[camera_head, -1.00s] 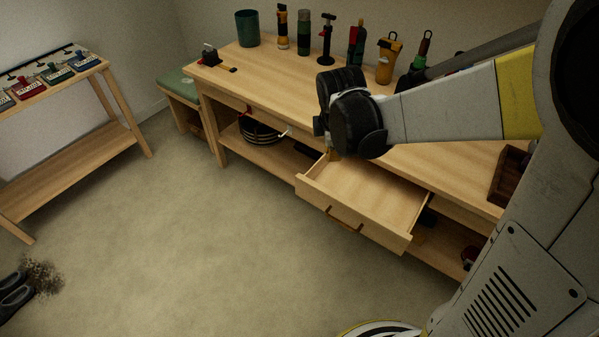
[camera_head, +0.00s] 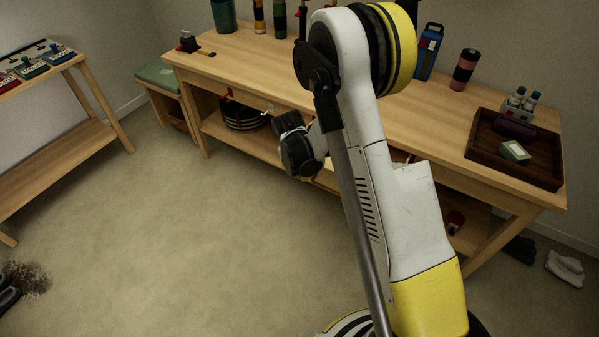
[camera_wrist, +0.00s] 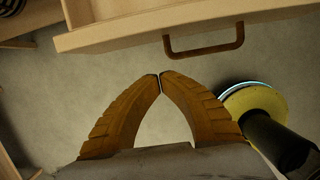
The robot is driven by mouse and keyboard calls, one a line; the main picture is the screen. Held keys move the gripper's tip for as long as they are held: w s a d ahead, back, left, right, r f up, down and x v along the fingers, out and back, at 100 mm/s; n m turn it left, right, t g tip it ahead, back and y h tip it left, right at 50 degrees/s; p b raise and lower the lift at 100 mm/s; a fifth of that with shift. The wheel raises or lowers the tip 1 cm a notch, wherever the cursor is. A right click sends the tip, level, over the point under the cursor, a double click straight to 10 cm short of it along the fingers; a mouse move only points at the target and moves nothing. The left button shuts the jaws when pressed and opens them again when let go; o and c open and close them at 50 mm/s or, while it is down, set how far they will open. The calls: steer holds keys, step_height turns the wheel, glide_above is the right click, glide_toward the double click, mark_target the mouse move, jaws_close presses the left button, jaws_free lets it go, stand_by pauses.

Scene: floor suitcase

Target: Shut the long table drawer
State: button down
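The long table drawer (camera_wrist: 120,33) shows at the top of the wrist view as a pale wooden front with part of its side and inside, so it stands at least partly out. Its brown bar handle (camera_wrist: 205,52) hangs on the front, right of centre. My gripper (camera_wrist: 160,78) has its two orange-brown fingers meeting at the tips, with nothing between them. The tips are just below and left of the handle, apart from it in the picture. In the head view my arm hides most of the drawer, and the fingers are not clear there.
The long wooden table (camera_head: 240,62) carries bottles, tools and a dark tray (camera_head: 480,150). A stack of dark round things (camera_head: 242,116) lies on its lower shelf. A green-topped stool (camera_head: 158,74) and another bench (camera_head: 60,150) stand left.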

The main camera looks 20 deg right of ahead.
steer(key=shift+w+d+f+b, duration=0.55)
steer(key=shift+w+d, duration=0.15)
steer(key=shift+d, duration=0.2)
steer(key=shift+w+d+f+b, duration=0.55)
steer(key=shift+w+d, duration=0.1)
steer(key=shift+d, duration=0.2)
steer(key=shift+w, duration=0.1)
